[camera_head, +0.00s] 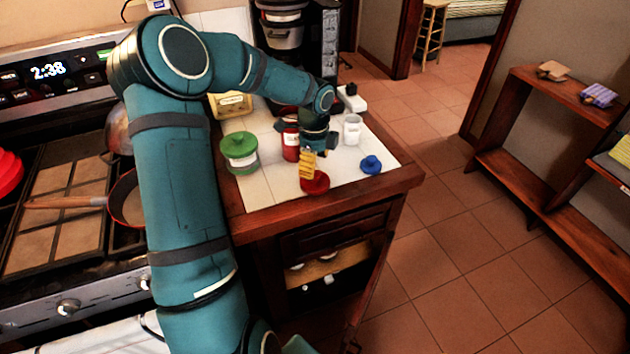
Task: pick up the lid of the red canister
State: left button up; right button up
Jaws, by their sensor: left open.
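The red lid (316,184) lies on the white tiled counter near its front edge. The red canister (290,142) stands just behind it, with no lid visible on it, partly hidden by my arm. My left gripper (307,168) points down at the lid from above, its yellow fingers over the lid's back part. It is open; whether the fingers touch the lid I cannot tell. My right gripper is out of view.
A green-lidded canister (240,155) stands to the left. A blue lid (371,165) and a clear white-labelled jar (352,130) are to the right. A coffee maker (283,30) is at the back. A pan (125,198) sits on the stove.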

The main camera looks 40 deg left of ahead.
aim_at(315, 176)
pick_arm(q)
jog(key=f, duration=0.2)
jog(key=f+b, duration=0.1)
jog(key=f, duration=0.1)
jog(key=shift+s+d, duration=0.15)
jog(key=shift+d, duration=0.1)
jog(key=c, duration=1.1)
